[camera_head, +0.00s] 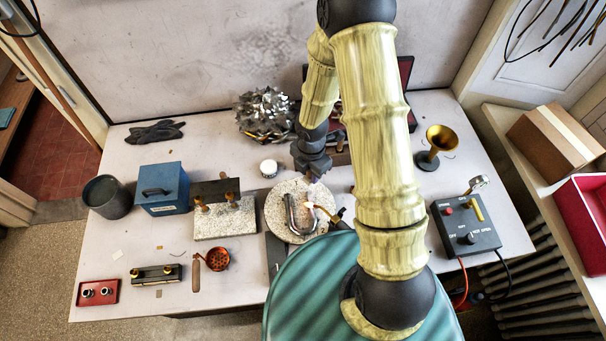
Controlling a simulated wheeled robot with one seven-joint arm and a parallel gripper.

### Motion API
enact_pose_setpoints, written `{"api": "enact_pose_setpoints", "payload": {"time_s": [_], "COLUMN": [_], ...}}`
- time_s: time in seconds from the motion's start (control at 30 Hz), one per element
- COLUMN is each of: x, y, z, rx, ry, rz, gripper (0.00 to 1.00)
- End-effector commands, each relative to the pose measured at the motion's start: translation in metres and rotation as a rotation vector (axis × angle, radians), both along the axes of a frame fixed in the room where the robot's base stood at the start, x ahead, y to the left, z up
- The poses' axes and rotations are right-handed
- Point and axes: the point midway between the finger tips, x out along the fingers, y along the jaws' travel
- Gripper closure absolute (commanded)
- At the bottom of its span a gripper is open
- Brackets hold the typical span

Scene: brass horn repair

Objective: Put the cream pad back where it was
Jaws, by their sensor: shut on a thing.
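My gripper (313,176) points down above the back edge of a round speckled plate (276,213). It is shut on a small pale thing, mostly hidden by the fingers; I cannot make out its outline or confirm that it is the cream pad. A silver U-shaped tube (292,216) lies on the plate, in front of my gripper. A small pale flat piece (117,255) lies on the table at the far left. I cannot tell whether it is a pad.
A torch with a bright tip (327,213) reaches over the plate. A white round jar (268,168) stands left of my gripper. A blue box (163,188), a brass bell (437,143) and a control box (466,225) stand around.

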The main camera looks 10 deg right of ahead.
Motion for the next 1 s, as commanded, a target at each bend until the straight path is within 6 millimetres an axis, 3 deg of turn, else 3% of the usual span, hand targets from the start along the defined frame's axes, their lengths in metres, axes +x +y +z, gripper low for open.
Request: {"api": "enact_pose_setpoints", "payload": {"time_s": [0.37, 0.67, 1.0], "x": [-0.004, -0.037, -0.105], "y": [0.011, 0.08, 0.159], "z": [-0.003, -0.018, -0.035], "rx": [0.0, 0.0, 0.001], "ry": [0.0, 0.0, -0.001], "rz": [0.03, 0.247, 0.548], "gripper": [0.96, 0.96, 0.96]}}
